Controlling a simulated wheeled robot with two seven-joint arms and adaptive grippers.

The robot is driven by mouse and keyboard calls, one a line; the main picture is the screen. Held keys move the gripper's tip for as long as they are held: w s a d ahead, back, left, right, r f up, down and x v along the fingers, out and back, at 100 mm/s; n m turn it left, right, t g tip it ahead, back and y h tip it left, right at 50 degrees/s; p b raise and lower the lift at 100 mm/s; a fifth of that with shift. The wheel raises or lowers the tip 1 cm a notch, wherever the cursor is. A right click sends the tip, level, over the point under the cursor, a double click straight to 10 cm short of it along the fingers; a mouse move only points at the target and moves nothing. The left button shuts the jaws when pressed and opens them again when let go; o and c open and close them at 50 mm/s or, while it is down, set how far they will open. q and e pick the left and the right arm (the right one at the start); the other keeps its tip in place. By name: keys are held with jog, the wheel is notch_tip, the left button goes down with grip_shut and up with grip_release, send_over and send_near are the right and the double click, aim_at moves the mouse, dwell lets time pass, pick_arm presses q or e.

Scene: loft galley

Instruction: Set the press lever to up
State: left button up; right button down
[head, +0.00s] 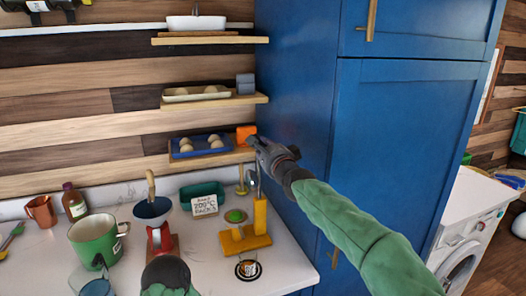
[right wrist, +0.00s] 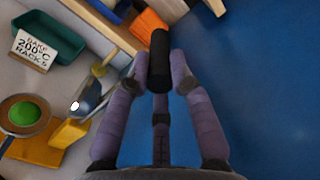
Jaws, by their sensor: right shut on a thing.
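The yellow press (head: 244,240) stands on the white counter, with a tall post at its right and a small pan holding a green round thing (head: 235,216). It also shows at the lower left of the right wrist view (right wrist: 40,148). My right gripper (head: 262,150) is raised above the press, beside the blue cabinet. Its fingers (right wrist: 159,75) are shut on a black cylindrical grip (right wrist: 159,58), which looks like the press lever's handle. The lever's link to the post is mostly hidden. My left gripper (head: 166,270) is low at the front; its fingers are not clear.
The lowest wall shelf (head: 200,162), with a blue egg tray (head: 186,153) and an orange block (head: 245,133), is close to my right gripper. The blue cabinet (head: 300,110) stands to the right. A green pot (head: 95,242) and a red scale (head: 162,243) crowd the counter's left.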

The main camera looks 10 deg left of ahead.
dwell(0.3)
jog(key=c, duration=1.1)
grip_release()
jog(key=shift+v, duration=6)
jog(key=shift+f, duration=0.1)
